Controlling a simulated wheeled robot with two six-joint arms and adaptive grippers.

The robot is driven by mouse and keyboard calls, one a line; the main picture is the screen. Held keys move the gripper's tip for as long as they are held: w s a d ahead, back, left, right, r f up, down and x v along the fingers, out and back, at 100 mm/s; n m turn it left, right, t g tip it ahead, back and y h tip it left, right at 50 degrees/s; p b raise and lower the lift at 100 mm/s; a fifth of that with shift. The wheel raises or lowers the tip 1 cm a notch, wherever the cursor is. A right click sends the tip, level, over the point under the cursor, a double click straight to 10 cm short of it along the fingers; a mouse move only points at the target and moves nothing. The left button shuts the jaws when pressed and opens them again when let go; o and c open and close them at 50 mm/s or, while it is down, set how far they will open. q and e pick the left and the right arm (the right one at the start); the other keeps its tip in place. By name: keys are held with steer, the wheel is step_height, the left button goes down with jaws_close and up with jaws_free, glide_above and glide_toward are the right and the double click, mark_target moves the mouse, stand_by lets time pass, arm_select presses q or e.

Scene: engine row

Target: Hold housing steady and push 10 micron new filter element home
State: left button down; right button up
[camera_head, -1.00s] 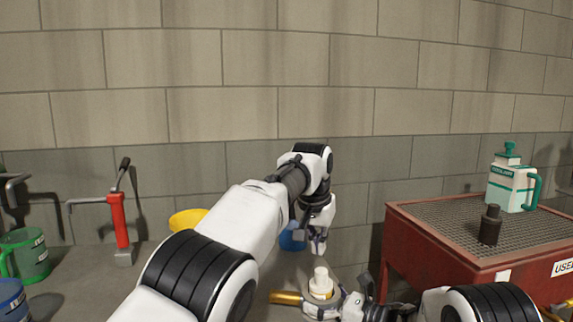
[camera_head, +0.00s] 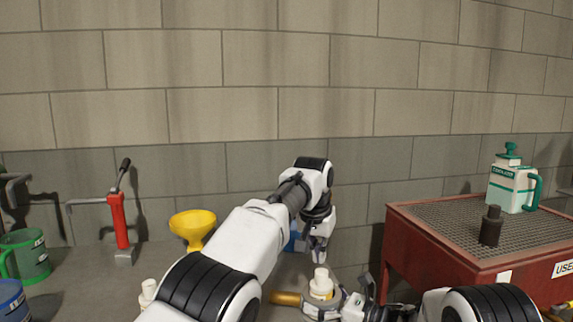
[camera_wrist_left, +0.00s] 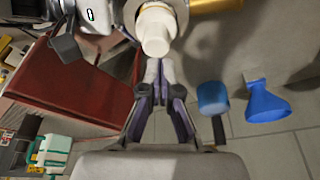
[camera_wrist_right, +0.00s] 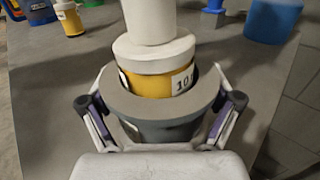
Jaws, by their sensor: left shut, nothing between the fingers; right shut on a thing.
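The grey housing (camera_wrist_right: 160,128) stands on the bench with its rim level. My right gripper (camera_wrist_right: 162,110) is shut around the housing, one finger on each side; it also shows low in the head view (camera_head: 335,302). The filter element (camera_wrist_right: 165,84) is yellow with white ends and a label beginning "10". It stands upright, partly inside the housing, its yellow band above the rim. Its white top shows in the head view (camera_head: 321,276). My left gripper (camera_head: 319,256) is shut and empty, pointing down above and slightly behind the element; its tips show in the left wrist view (camera_wrist_left: 158,72).
A yellow funnel (camera_head: 193,226) and a red-handled tool (camera_head: 118,222) stand on the left of the bench. A brass cylinder (camera_head: 285,298) lies beside the housing. The red drain table (camera_head: 415,222) at right bears a dark part (camera_head: 490,227) and a white-green jug (camera_head: 512,186).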

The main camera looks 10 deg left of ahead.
arm_select(q)
steer(key=v, duration=0.5)
arm_select(e)
steer(key=shift+s, duration=0.1)
arm_select(q)
steer(key=w+a+r+n+t+y, duration=0.45)
steer(key=w+a+r+t, duration=0.2)
steer(key=w+a, duration=0.35)
steer(key=w+d+r+m+t+h, duration=0.1)
steer(key=w+r+m+t, duration=0.1)
steer(key=w+r+t, duration=0.2)
step_height(320, 180, up, 3)
steer(key=t, duration=0.2)
steer(key=shift+w+d+r+t, duration=0.15)
steer(key=shift+w+d+t, duration=0.05)
steer(key=shift+d+t, duration=0.2)
arm_select(e)
steer(key=o, duration=1.3)
arm_select(q)
steer(key=shift+m+h, duration=0.25)
